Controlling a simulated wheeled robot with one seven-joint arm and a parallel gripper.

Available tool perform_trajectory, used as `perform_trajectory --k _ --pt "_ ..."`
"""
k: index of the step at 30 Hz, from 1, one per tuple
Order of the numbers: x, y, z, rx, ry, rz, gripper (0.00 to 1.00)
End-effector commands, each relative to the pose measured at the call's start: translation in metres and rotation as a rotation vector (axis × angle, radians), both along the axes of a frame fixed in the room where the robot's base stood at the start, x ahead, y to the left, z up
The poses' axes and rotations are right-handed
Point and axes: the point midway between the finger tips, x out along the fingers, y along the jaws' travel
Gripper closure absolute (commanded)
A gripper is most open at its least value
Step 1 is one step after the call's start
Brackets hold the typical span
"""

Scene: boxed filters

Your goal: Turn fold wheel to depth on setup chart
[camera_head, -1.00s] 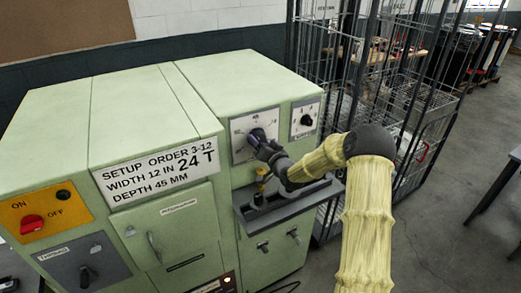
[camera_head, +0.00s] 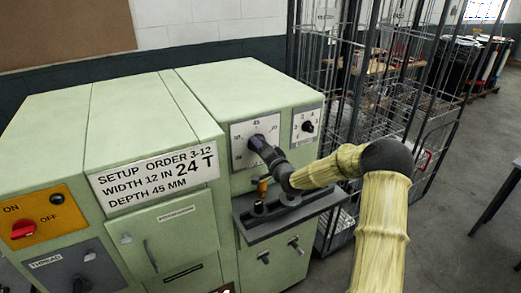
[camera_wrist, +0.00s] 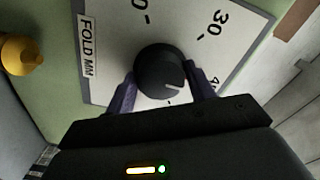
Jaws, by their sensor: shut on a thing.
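The setup chart (camera_head: 155,172) on the green machine reads "SETUP ORDER 3-12, WIDTH 12 IN 24 T, DEPTH 45 MM".
A second, smaller dial (camera_head: 307,126) sits right of the fold dial. Below are a grey shelf (camera_head: 290,216) and an orange-yellow knob (camera_wrist: 20,55). A red switch (camera_head: 23,229) is at far left. A wire cage cart (camera_head: 345,120) stands close on the right.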

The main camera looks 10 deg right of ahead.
Motion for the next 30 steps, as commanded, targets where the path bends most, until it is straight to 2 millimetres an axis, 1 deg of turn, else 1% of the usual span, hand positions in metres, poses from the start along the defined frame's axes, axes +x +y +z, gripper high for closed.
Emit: perform_trajectory --k 4,5,6,8,17,20,23,26,30 --pt "0.0 -0.002 0.0 -0.001 0.0 -0.004 0.69" --pt "0.0 -0.002 0.0 -0.001 0.0 -0.004 0.44" --pt "0.0 -0.002 0.0 -0.001 0.0 -0.004 0.36" --pt "0.0 -0.001 0.0 -0.001 0.0 -0.002 0.25" --pt "0.0 -0.001 0.0 -0.002 0.0 -0.001 0.25" --pt "-0.004 -0.002 -0.001 -0.002 0.0 -0.001 0.25" --pt "-0.012 -0.005 -0.002 -0.002 0.001 -0.002 0.25" --pt "-0.024 -0.009 -0.002 -0.003 -0.001 -0.002 0.25" --pt "-0.048 -0.017 -0.003 -0.003 0.0 -0.003 0.25"
